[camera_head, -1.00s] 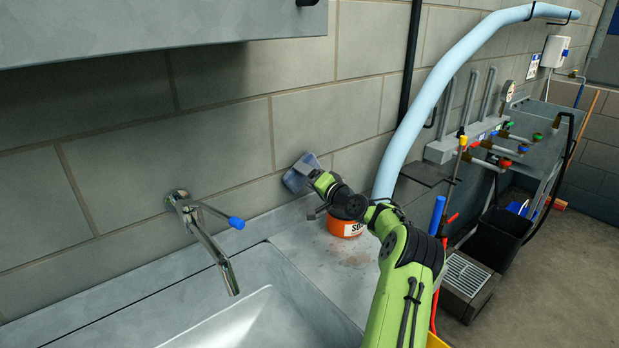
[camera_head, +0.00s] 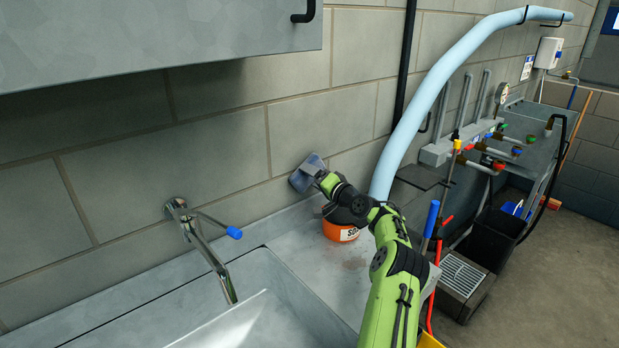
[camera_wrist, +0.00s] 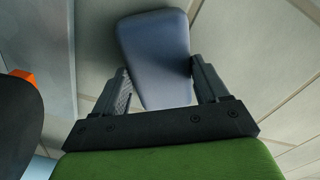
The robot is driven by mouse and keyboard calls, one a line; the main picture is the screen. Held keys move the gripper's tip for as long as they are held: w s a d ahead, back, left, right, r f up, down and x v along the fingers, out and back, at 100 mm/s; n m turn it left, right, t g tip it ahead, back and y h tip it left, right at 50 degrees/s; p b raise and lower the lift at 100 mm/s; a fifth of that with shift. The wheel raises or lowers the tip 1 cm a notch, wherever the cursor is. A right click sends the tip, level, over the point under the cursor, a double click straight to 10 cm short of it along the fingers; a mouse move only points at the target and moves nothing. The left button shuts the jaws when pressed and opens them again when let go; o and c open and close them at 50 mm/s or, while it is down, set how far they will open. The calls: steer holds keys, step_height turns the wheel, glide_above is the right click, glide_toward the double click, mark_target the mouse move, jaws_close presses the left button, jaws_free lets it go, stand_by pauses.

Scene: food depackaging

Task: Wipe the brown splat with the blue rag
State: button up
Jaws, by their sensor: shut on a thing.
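My gripper (camera_head: 321,174) is shut on the blue rag (camera_head: 305,175), a stiff-looking blue-grey pad. It holds the rag tilted near the wall, above the counter and above and left of the orange tub. The wrist view shows the rag (camera_wrist: 158,50) between my two black fingers, its far end sticking out beyond them. The brown splat (camera_head: 355,264) is a faint brownish smear on the grey metal counter (camera_head: 318,262), in front of the tub. The rag is apart from it. Part of the counter is hidden behind my green arm.
An orange tub (camera_head: 340,232) with a dark top stands on the counter below my gripper. A sink (camera_head: 250,325) with a faucet (camera_head: 205,245) is at the left. A light-blue pipe (camera_head: 425,95) rises at the right. A grey cabinet (camera_head: 150,35) hangs above.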

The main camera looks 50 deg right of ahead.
mark_target(300, 180)
steer(key=shift+w+a+f+b, duration=0.1)
steer(key=shift+w+a+b, duration=0.1)
steer(key=shift+a+b, duration=0.7)
steer(key=shift+w+a+f+b, duration=0.1)
steer(key=shift+w+a+b, duration=0.05)
steer(key=shift+a+b, duration=0.7)
steer(key=shift+a+r, duration=0.2)
steer(key=shift+a, duration=0.15)
steer(key=shift+s+a+f+b, duration=0.1)
steer(key=shift+s+f+b, duration=0.1)
steer(key=shift+s+b, duration=0.35)
steer(key=s+b, duration=0.1)
steer(key=s, duration=0.1)
steer(key=s+b, duration=0.2)
steer(key=shift+s+a+r, duration=0.15)
steer(key=shift+s+a, duration=0.05)
steer(key=shift+s, duration=0.15)
